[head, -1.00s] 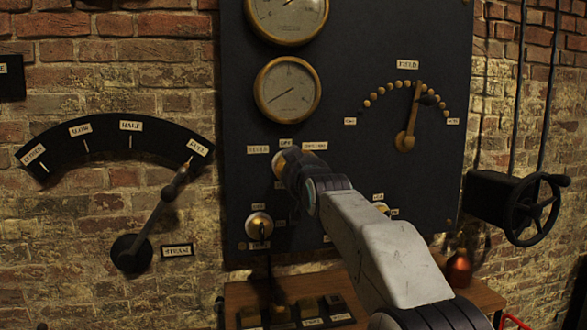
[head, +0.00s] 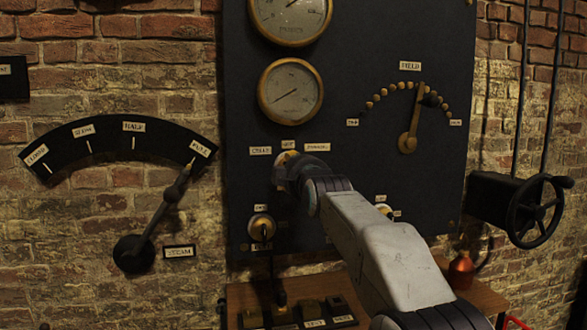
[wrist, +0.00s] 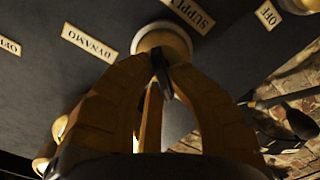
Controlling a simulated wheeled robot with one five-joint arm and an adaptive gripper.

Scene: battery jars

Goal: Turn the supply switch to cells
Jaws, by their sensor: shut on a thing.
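The supply switch is on the dark panel, below the small gauge. In the head view its brass base (head: 287,156) shows just above my gripper (head: 284,170), which hides most of it. Above it are three small labels, cells (head: 260,151) at left, off (head: 288,145) in the middle and dynamo (head: 317,147) at right. In the wrist view the round brass base (wrist: 163,37) faces me, and the fingers of my gripper (wrist: 163,75) are closed on its dark handle (wrist: 159,62). Which label the handle points to is hard to tell.
A brass switch (head: 262,227) sits lower on the panel, left of my arm. The field lever (head: 411,125) is to the right. The steam lever (head: 165,205) and a black handwheel (head: 534,211) flank the panel. A wooden shelf (head: 240,293) stands below with a copper vessel (head: 461,270).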

